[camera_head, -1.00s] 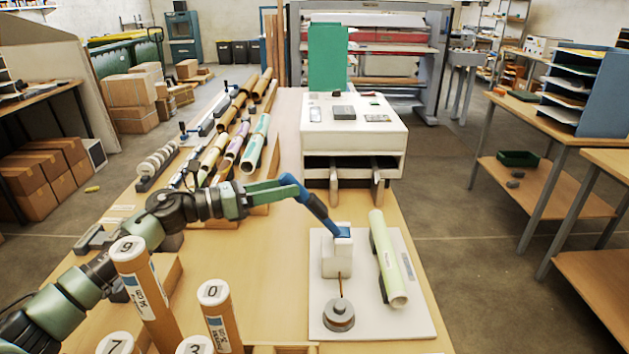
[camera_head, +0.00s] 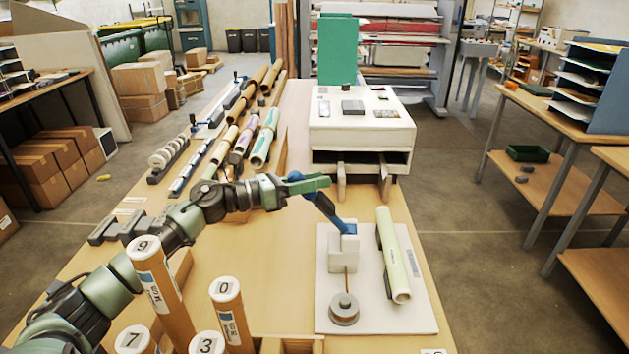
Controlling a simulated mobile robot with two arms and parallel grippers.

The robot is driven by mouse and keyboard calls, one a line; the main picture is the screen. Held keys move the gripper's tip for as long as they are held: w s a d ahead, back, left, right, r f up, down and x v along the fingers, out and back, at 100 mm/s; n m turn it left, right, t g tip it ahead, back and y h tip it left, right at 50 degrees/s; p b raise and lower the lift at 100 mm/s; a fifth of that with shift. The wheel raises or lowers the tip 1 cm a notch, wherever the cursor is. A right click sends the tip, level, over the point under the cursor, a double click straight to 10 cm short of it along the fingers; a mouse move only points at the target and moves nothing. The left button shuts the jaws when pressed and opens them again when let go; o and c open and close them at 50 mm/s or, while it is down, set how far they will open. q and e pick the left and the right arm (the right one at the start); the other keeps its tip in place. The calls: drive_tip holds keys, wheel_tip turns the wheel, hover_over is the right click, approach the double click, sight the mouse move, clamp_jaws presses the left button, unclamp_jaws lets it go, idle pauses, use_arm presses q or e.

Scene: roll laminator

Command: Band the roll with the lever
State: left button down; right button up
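The blue lever (camera_head: 325,207) rises to the upper left from a white block-shaped bander (camera_head: 343,254) on a pale board (camera_head: 419,316). My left gripper (camera_head: 322,182) is across the lever's upper end, with its green fingers overlapping the blue in this view. Whether they are closed on it I cannot tell. A pale green roll (camera_head: 397,263) lies in a dark holder just right of the bander. A thin brown strip (camera_head: 346,280) runs from the bander to a grey round spool (camera_head: 344,309) in front. My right gripper is out of view.
Upright numbered brown tubes (camera_head: 229,310) stand at the front left, near my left arm. A white laminator-like box (camera_head: 359,138) is behind the board. Several rolls (camera_head: 264,138) lie in racks at the back left. Bare tabletop (camera_head: 275,265) lies left of the board.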

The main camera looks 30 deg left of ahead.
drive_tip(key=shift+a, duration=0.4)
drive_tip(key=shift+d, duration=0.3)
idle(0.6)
use_arm(q)
drive_tip(key=shift+w+r, duration=0.1)
drive_tip(key=shift+r, duration=0.05)
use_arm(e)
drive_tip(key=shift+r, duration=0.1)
